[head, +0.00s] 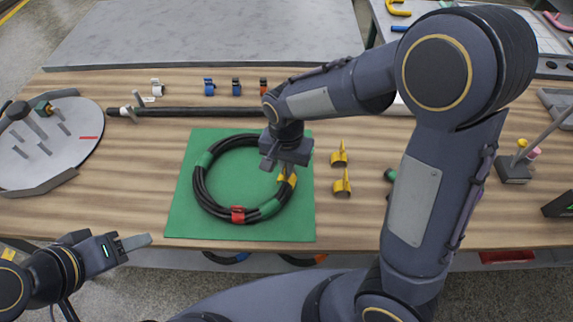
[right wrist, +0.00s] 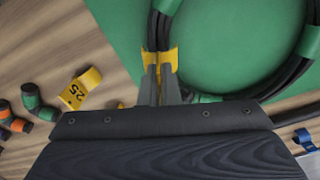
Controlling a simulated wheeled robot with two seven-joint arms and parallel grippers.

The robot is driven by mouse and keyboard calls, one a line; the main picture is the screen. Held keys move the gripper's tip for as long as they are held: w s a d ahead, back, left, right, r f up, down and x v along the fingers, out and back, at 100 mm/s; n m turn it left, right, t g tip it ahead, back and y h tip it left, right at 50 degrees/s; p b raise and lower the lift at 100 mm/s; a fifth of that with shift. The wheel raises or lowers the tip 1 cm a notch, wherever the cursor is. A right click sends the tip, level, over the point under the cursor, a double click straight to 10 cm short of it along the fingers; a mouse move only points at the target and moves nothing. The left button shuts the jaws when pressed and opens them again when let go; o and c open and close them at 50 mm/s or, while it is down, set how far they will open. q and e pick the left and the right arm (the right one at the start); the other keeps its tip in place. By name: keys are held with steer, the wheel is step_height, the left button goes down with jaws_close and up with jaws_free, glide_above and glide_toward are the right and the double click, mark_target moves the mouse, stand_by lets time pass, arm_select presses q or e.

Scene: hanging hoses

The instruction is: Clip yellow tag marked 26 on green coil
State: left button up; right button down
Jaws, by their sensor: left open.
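The black hose coil (head: 197,180) with green bands lies on a green mat (head: 182,215). A red tag (head: 238,214) sits on its lower side. A yellow tag (head: 290,180) is at the coil's right side, and in the right wrist view this yellow tag (right wrist: 172,57) lies across the hose strands; its number is hidden. My right gripper (head: 285,170) points down there. In the right wrist view its fingers (right wrist: 160,72) are close together on the tag. My left gripper (head: 135,245) is open and empty, low left, off the table's front edge.
Two yellow tags (head: 342,185) stand right of the mat; one yellow tag (right wrist: 78,90) reads 25 in the right wrist view. White, blue and orange clips (head: 209,86) line the back near a black rod (head: 190,112). A round grey tray (head: 75,145) is at left.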

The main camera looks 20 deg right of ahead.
steer(key=shift+f, duration=0.2)
steer(key=shift+f+b, duration=0.75)
steer(key=shift+f+b, duration=0.65)
steer(key=shift+f, duration=0.2)
stand_by(0.5)
steer(key=c, duration=1.6)
jaws_free()
steer(key=shift+r, duration=0.1)
